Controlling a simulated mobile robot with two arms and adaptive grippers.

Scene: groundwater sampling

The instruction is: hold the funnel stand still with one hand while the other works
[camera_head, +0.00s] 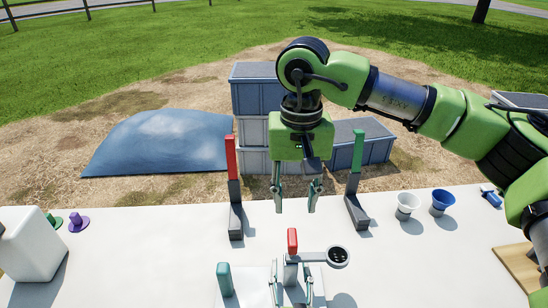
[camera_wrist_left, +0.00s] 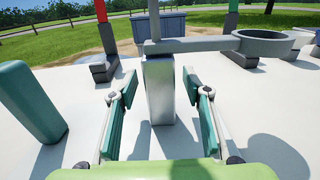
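The funnel stand has a grey metal post (camera_wrist_left: 159,90), a red top (camera_head: 292,240) and a side arm ending in a dark grey ring (camera_head: 338,257). The ring also shows in the left wrist view (camera_wrist_left: 263,42). It stands upright at the table's near middle. My left gripper (camera_head: 291,292) is open, one finger on each side of the post. In the left wrist view (camera_wrist_left: 159,88) a gap shows between each finger and the post. My right gripper (camera_head: 296,205) is open and empty, pointing down beyond the stand.
A teal upright block (camera_head: 224,279) is left of the post. A red-topped post (camera_head: 232,170) and a green-topped post (camera_head: 356,175) flank my right gripper. A white cup (camera_head: 407,206) and a blue cup (camera_head: 443,203) stand right. A white jug (camera_head: 32,248) is at left. Table between is clear.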

